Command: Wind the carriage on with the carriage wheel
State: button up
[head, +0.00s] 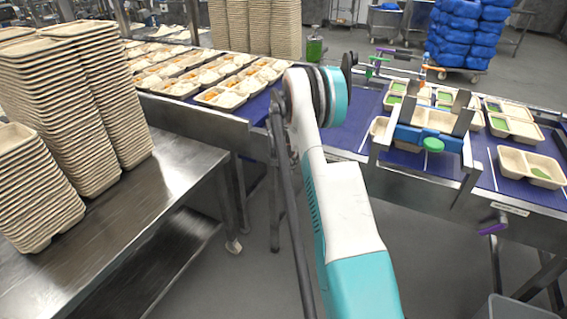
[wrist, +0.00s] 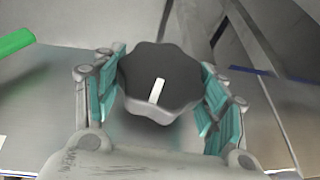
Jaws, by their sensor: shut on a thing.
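A dark lobed hand knob, which I take for the carriage wheel (wrist: 160,78), is in the middle of the wrist view. A white mark on its face points nearly straight up, leaning slightly right. My gripper (wrist: 163,92) is shut on it, with one teal finger pad at each side of its rim. In the head view I cannot make out my gripper or this wheel. A blue block with a green knob in a metal frame, probably the carriage (head: 440,139), spans the blue conveyor at the right.
The blue conveyor (head: 352,127) carries trays with green portions (head: 530,167) at the right and filled trays (head: 222,97) at the left. Tall stacks of empty trays (head: 75,110) stand on a steel table (head: 165,185). A green handle (wrist: 15,42) lies left of my gripper.

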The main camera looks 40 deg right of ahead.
jog(key=g+h, duration=0.1)
jog(key=g, duration=0.1)
jog(key=n+g+h+b, duration=0.1)
jog(key=g, duration=0.1)
jog(key=shift+w+a+f, duration=0.1)
jog(key=shift+w+f, duration=0.05)
jog(key=shift+w, duration=0.05)
jog(key=g+h+b, duration=0.1)
jog(key=g, duration=0.2)
jog(key=shift+n+g+h+b, duration=0.3)
jog(key=shift+n+g, duration=0.1)
jog(key=shift+g+h+b, duration=0.3)
jog(key=shift+g+b, duration=0.05)
jog(key=shift+g, duration=0.05)
jog(key=o, duration=1.1)
